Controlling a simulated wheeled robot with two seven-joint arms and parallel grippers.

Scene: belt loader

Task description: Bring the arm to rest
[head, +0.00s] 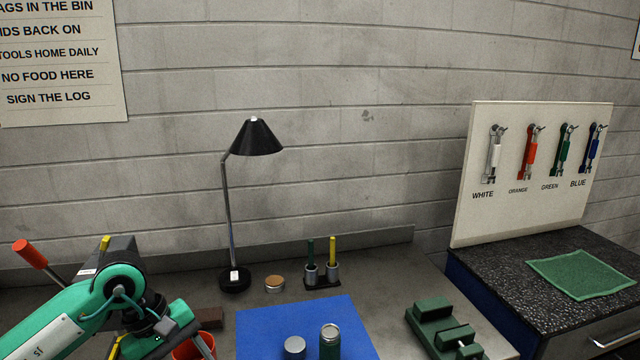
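My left arm comes in at the lower left, and its green and black links show. Its gripper fingers do not show in the picture, so I cannot see whether it holds anything. My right arm and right gripper are out of view. No gripper is seen touching anything.
On the grey bench stand a black lamp (229,220), a holder with two upright tools (322,282), a blue mat (262,330) with a green bottle (330,343), and a green stepped block (440,325). A red container (187,351) is beside my arm. A tool board (470,220) stands right.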

